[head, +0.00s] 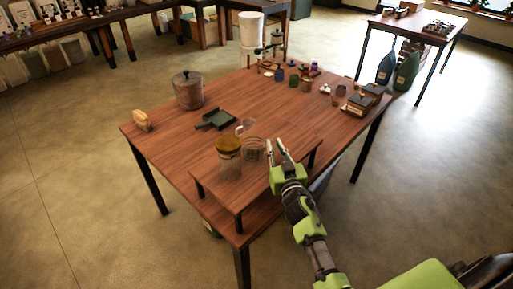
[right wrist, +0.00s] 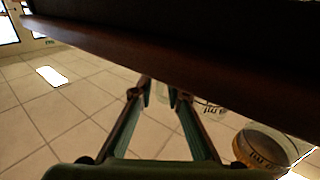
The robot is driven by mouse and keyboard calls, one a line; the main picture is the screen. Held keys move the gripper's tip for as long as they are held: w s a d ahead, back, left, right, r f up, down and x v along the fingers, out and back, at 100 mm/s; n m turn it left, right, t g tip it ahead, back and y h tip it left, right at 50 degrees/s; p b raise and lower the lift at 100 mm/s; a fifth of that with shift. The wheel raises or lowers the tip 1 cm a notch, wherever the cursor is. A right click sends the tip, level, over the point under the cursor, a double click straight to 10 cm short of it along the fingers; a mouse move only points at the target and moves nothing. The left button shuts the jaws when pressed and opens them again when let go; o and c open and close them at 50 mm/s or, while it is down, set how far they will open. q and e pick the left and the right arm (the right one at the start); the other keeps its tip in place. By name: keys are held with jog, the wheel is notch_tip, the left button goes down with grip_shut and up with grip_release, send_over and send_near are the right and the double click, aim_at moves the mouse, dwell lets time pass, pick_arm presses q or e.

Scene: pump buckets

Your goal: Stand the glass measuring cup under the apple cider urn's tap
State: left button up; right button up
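The glass measuring cup (head: 252,151) stands on the low wooden riser at the table's near side, beside a glass jar with an amber lid (head: 229,157). In the right wrist view, the cup (right wrist: 211,108) shows partly behind one finger and the jar (right wrist: 263,147) lies farther right. My right gripper (head: 276,145) is open and empty, just right of the cup and apart from it; its fingers also show in the right wrist view (right wrist: 160,91). A tall white urn (head: 251,28) with a dark tap-like part stands at the table's far end. My left gripper is out of view.
A lidded grey pot (head: 188,91), a dark green dustpan (head: 215,120) and a tan brush (head: 142,120) are on the left of the table. Several small bottles and boxes (head: 370,93) crowd the back right.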

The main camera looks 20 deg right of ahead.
jog(key=shift+w, duration=0.2)
jog(key=shift+s, duration=0.1)
jog(key=shift+r, duration=0.1)
grip_shut()
